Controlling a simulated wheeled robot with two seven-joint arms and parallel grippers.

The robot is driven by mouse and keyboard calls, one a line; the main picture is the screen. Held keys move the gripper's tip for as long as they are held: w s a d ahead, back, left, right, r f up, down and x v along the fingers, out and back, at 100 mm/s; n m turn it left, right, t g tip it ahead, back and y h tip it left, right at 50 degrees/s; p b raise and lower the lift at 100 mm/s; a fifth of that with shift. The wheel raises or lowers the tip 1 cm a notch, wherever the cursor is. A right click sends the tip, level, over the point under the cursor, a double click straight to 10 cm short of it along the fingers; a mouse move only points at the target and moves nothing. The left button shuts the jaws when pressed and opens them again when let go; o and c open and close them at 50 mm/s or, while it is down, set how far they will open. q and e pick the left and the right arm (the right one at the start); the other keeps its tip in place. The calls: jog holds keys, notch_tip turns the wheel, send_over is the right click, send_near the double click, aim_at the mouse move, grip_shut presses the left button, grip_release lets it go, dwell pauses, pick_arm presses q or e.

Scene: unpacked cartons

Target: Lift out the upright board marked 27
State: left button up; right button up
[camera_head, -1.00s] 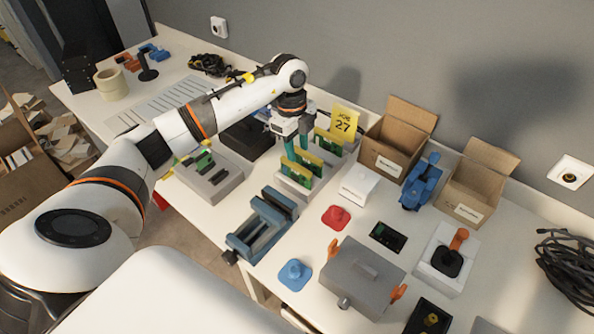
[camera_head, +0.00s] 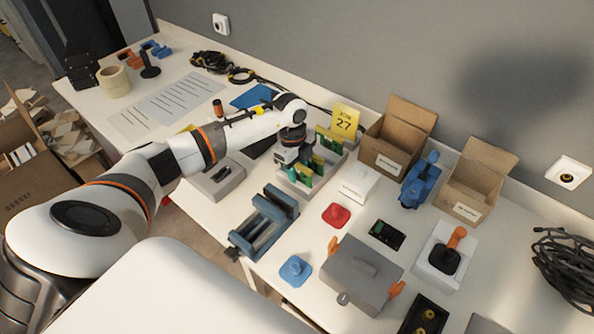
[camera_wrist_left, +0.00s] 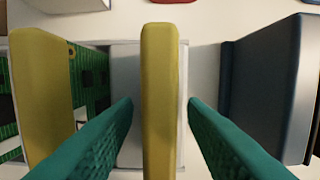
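Several upright green boards with yellow top edges stand in a grey rack (camera_head: 312,190) at the middle of the table. A yellow card reading "JOB 27" (camera_head: 344,120) stands behind it. No number on any board is readable. In the left wrist view one yellow-edged board (camera_wrist_left: 160,60) stands between my teal fingertips, with a narrow gap on each side. My left gripper (camera_wrist_left: 160,108) is open around that board, pointing down. Another board (camera_wrist_left: 42,90) is left of it. In the head view my wrist hides part of the rack. My right gripper is not in view.
A blue vise (camera_head: 264,222) stands close in front of the rack and shows at the right in the wrist view. A white labelled box (camera_head: 358,185) and open cartons (camera_head: 397,135) are to the right. A grey block (camera_head: 215,180) lies left of the rack.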

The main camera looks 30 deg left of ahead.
pick_arm(q)
jog(key=shift+f, duration=0.25)
dwell(0.3)
grip_shut()
